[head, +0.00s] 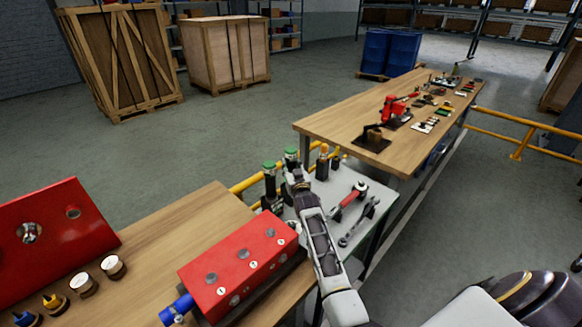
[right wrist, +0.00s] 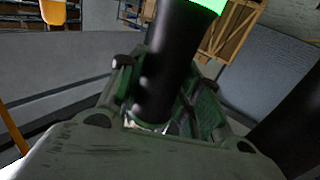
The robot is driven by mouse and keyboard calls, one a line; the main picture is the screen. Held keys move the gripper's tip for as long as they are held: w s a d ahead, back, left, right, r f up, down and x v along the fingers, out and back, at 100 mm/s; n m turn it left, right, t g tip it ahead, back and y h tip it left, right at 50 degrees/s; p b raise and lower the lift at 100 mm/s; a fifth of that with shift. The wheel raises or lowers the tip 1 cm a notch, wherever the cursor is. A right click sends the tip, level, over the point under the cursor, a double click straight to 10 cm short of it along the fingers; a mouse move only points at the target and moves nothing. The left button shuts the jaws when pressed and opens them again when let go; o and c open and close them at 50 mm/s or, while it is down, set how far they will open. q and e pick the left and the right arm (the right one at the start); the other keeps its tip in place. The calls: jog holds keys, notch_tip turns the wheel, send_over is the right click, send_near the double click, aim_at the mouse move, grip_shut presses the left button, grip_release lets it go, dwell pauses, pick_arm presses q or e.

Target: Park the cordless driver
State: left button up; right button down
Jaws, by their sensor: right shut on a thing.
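A black upright cylinder with a green top (head: 291,156) stands at the far left of a grey side table; I take it for the cordless driver, though its lower part is hidden by my gripper. My right gripper (head: 298,178) reaches over the grey table and is shut on it. In the right wrist view the black cylinder (right wrist: 170,65) rises tilted between the fingers (right wrist: 160,115), with a bright green band at its top. A second, similar black and green tool (head: 270,186) stands just left of it, apart from the gripper. My left gripper is not in view.
The grey table (head: 378,194) also holds a red-handled tool (head: 350,200), a wrench (head: 359,222) and orange-topped items (head: 323,161). A red block (head: 237,266) on the wooden bench (head: 165,245) lies left of my arm. A yellow rail (head: 248,182) runs behind.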

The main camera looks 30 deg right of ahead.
jog(key=shift+f, duration=0.2)
dwell(0.4)
jog(key=c, duration=0.9)
grip_release()
jog(key=shift+f, duration=0.25)
jog(key=shift+s, duration=0.1)
jog(key=shift+s, duration=0.1)
jog(key=shift+v, duration=5.75)
jog(key=shift+a+r, duration=0.15)
jog(key=shift+s, duration=0.1)
